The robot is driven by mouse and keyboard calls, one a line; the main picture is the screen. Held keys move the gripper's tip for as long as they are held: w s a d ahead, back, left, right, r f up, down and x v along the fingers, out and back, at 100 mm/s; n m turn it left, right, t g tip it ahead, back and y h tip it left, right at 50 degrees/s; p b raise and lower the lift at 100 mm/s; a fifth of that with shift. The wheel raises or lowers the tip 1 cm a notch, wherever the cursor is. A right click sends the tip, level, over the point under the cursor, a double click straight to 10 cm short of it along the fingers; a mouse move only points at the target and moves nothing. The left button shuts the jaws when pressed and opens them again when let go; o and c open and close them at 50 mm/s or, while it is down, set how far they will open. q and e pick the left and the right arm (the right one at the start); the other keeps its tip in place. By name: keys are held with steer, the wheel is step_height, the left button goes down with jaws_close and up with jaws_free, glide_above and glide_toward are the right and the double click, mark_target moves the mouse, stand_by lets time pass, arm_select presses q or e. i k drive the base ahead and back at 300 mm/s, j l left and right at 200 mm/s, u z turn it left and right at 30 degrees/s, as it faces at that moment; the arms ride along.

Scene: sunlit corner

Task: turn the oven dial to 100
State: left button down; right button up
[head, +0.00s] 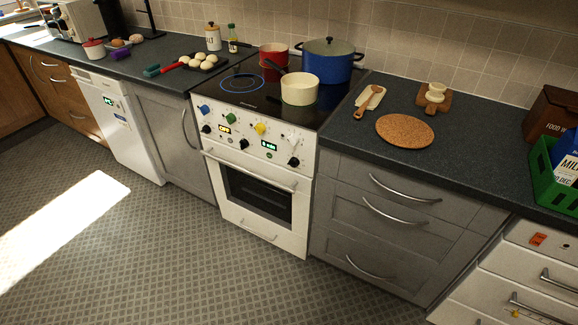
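The white oven (255,200) stands built into the counter near the middle of the head view, with its door shut. Its front panel (250,135) carries blue, green, yellow and white knobs in an upper row. Several black dials sit lower on the panel, among them one at the left (206,129), one near the middle (244,144) and one at the right (293,162). Two small lit displays (224,129) show between them; the left one seems to read OFF. Dial markings are too small to read. Neither of my grippers is in view.
On the hob (245,97) stand a cream pan (299,90), red pots (273,56) and a blue pot (330,62). A cork mat (405,131) lies on the right counter. A green crate (560,185) stands far right. The floor (170,260) before the oven is clear.

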mark_target(206, 129)
steer(key=i+j, duration=0.4)
steer(key=i+j+u, duration=0.1)
steer(key=i+j, duration=0.25)
steer(key=i, duration=0.25)
steer(key=i+j, duration=0.35)
steer(key=i, duration=0.2)
steer(key=i+j+u, duration=0.1)
steer(key=i+j, duration=0.25)
steer(key=i, duration=0.15)
